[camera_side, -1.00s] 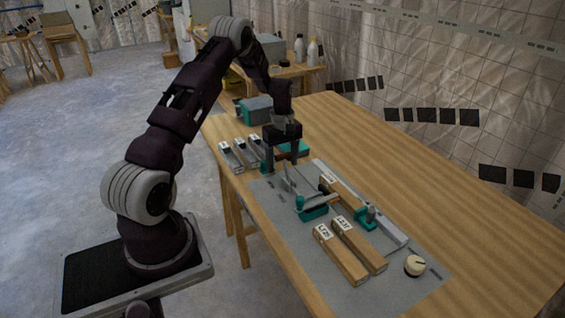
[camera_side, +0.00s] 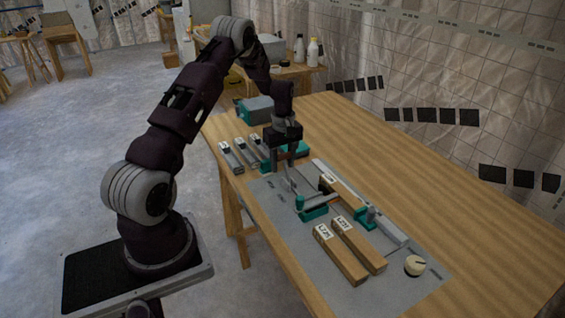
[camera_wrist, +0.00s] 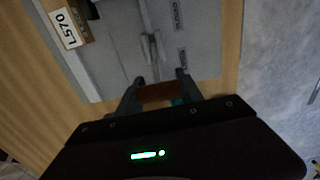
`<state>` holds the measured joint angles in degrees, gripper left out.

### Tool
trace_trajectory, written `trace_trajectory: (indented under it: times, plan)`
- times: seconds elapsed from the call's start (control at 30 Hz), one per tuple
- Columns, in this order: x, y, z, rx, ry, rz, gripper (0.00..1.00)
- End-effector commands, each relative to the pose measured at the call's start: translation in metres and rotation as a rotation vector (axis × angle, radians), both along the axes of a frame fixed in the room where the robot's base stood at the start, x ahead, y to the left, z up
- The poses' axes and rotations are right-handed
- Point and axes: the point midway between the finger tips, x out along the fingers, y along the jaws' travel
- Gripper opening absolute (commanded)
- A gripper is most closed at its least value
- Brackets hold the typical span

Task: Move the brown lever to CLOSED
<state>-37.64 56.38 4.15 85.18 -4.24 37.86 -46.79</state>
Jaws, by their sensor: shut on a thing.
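The brown lever handle (camera_wrist: 157,92) lies crosswise between the two fingers of my gripper (camera_wrist: 158,88) in the wrist view. The fingers are shut on it. A grey metal arm (camera_wrist: 152,50) runs from the handle over a grey panel (camera_wrist: 112,60). A CLOSED label (camera_wrist: 178,14) is printed on the panel beside the far end of the arm. A second label (camera_wrist: 182,58), too dim to read, sits closer to my gripper. In the side view my gripper (camera_side: 285,163) points down at the panel's far left end and largely hides the handle.
Several grey labelled bars (camera_side: 230,158) lie left of my gripper. The table's right side (camera_side: 440,190) is clear.

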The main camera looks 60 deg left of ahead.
Motion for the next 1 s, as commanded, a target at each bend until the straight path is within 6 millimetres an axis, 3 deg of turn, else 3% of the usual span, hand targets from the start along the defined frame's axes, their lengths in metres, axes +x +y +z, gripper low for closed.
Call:
trace_trajectory:
  times: [0.27, 1.0]
  plan:
    - [0.001, -0.011, 0.006, 0.144, 0.001, -0.008, 0.00]
    - [0.001, -0.049, 0.014, 0.788, 0.000, -0.008, 0.00]
